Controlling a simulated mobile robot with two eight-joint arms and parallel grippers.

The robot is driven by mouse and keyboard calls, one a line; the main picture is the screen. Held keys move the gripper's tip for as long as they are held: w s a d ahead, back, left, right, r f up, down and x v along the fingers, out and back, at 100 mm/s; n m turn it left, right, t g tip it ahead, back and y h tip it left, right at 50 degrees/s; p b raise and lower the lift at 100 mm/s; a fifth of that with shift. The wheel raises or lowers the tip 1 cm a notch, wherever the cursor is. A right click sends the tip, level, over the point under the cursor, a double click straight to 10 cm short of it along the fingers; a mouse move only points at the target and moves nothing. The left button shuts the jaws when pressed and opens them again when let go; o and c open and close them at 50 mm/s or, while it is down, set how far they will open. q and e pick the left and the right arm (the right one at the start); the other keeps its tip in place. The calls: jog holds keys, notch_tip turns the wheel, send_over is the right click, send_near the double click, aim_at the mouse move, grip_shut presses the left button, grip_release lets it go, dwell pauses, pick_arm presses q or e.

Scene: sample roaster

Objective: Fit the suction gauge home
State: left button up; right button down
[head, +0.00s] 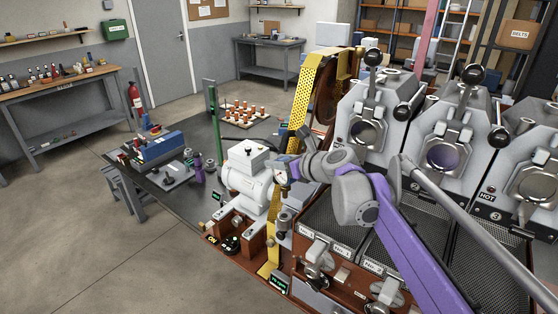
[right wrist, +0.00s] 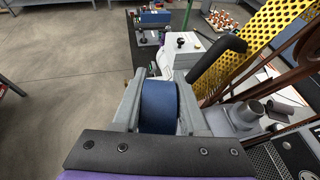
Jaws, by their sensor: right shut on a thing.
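My right gripper (head: 284,171) is in the middle of the head view, beside the white motor housing (head: 247,178) and the yellow guard. In the right wrist view its two grey fingers (right wrist: 160,108) are shut on a dark blue round body (right wrist: 158,98), which I take to be the suction gauge. A small part of the gauge (head: 281,174) shows pale at the gripper in the head view. Its stem and the port it fits are hidden, so I cannot tell whether it is seated. My left gripper is not in view.
A yellow perforated guard (head: 307,92) rises behind the gripper. The wrist view shows a black curved pipe (right wrist: 218,60) and a grey flanged stub (right wrist: 248,112) close on the right. Roaster drums (head: 368,126) and mesh trays (head: 333,220) stand at right. Floor at left is clear.

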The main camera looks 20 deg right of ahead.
aim_at(279, 178)
jog(key=shift+w+f, duration=0.15)
jog(key=shift+f, duration=0.4)
jog(key=shift+f+b, duration=0.95)
jog(key=shift+f, duration=0.6)
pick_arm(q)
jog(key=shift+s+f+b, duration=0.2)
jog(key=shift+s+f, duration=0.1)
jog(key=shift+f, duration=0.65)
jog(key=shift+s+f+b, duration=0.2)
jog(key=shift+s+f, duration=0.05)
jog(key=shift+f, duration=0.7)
pick_arm(e)
jog(key=shift+f, duration=0.75)
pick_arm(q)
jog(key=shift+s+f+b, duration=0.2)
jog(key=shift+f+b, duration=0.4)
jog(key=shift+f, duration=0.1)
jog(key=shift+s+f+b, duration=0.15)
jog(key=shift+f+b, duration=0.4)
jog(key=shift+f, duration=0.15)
pick_arm(e)
jog(key=shift+f, duration=2.3)
jog(key=shift+c, duration=1.8)
grip_release()
jog(key=v, duration=1.1)
